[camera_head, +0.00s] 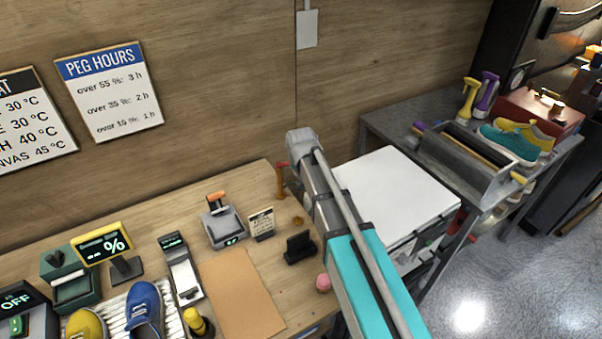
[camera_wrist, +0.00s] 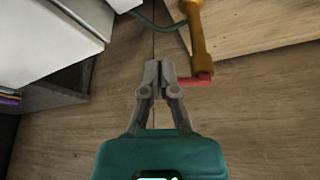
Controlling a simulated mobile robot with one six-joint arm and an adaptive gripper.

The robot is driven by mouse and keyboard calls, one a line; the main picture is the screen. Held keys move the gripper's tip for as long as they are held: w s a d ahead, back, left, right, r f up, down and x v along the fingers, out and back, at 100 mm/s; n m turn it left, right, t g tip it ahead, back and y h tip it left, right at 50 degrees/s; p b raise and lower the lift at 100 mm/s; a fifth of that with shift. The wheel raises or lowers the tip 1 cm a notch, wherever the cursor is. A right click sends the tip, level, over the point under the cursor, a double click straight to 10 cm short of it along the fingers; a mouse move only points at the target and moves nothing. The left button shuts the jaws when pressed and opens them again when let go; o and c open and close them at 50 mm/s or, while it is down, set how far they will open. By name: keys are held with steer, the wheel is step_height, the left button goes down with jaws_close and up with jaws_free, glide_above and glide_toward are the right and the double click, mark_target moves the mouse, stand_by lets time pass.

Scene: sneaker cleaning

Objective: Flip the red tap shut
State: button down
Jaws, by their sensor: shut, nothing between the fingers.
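The tap has a brass-coloured body (camera_wrist: 199,38) and a red lever (camera_wrist: 194,80). In the wrist view the lever sticks out from the end of the body toward my fingers. My gripper (camera_wrist: 160,68) is shut and empty, with its fingertips just left of the lever. I cannot tell whether they touch it. In the head view the red lever (camera_head: 281,164) tops the upright brass body (camera_head: 280,182) near the right end of the wooden bench. There my arm hides the gripper.
A small sign (camera_head: 262,223), a black holder (camera_head: 299,246) and a pink ball (camera_head: 323,283) lie on the bench. The wall is close behind.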

mark_target(288, 164)
steer(key=w, duration=0.1)
steer(key=w+f, duration=0.1)
steer(key=w, duration=0.1)
steer(key=w+a+b, duration=0.1)
steer(key=shift+w+f, duration=0.25)
steer(key=shift+w, duration=0.05)
steer(key=shift+w+d, duration=0.15)
steer(key=shift+w, duration=0.65)
steer(key=shift+s, duration=0.15)
steer(key=shift+s+a, duration=0.2)
steer(key=shift+s, duration=0.45)
